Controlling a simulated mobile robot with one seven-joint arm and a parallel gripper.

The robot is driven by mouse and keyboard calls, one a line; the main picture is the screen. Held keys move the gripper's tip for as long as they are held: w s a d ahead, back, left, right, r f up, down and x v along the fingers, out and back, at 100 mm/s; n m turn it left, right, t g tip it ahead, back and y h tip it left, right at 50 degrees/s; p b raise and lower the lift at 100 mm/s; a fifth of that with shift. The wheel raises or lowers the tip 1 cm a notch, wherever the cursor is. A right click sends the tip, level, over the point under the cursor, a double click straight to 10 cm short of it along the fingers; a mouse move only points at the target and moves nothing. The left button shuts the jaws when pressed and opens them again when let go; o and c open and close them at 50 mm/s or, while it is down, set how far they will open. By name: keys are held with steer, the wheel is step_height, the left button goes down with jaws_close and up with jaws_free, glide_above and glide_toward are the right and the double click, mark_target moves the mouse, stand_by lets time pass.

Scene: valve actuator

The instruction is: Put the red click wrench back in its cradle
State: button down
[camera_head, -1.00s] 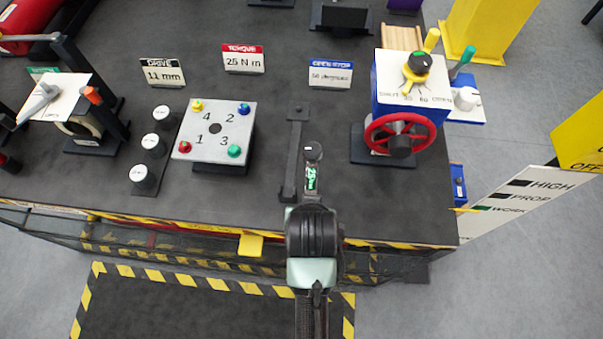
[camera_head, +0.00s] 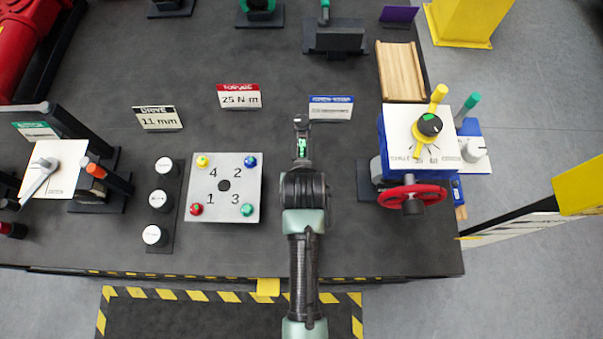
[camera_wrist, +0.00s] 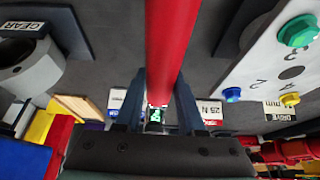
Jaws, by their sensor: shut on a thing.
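The red click wrench (camera_wrist: 172,40) shows in the wrist view as a red shaft running from the top edge down between the two dark fingers of my gripper (camera_wrist: 160,88). The fingers are shut on it. In the head view my arm hides the fingers and the red shaft. A dark end piece with a green-lit display (camera_head: 302,148) sticks out beyond my wrist; it seems to be part of the wrench. I cannot make out the cradle for certain in either view. The table under my arm is hidden.
The numbered plate (camera_head: 223,212) with coloured knobs stands left of my arm, beside several white-topped cylinders (camera_head: 158,200). The blue valve box with a red handwheel (camera_head: 412,196) stands right. Torque (camera_head: 239,98) and blue-topped (camera_head: 331,108) signs stand ahead.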

steer(key=shift+r, duration=0.15)
steer(key=shift+w+f+b, duration=0.1)
steer(key=shift+f+b, duration=1.75)
steer(key=shift+f, duration=1.15)
steer(key=shift+p, duration=0.55)
steer(key=shift+f+b, duration=0.9)
steer(key=shift+f, duration=0.2)
steer(key=shift+c, duration=2.2)
jaws_free()
steer(key=shift+f, duration=0.2)
steer(key=b+v, duration=0.1)
steer(key=v, duration=1.2)
steer(key=shift+r, duration=0.1)
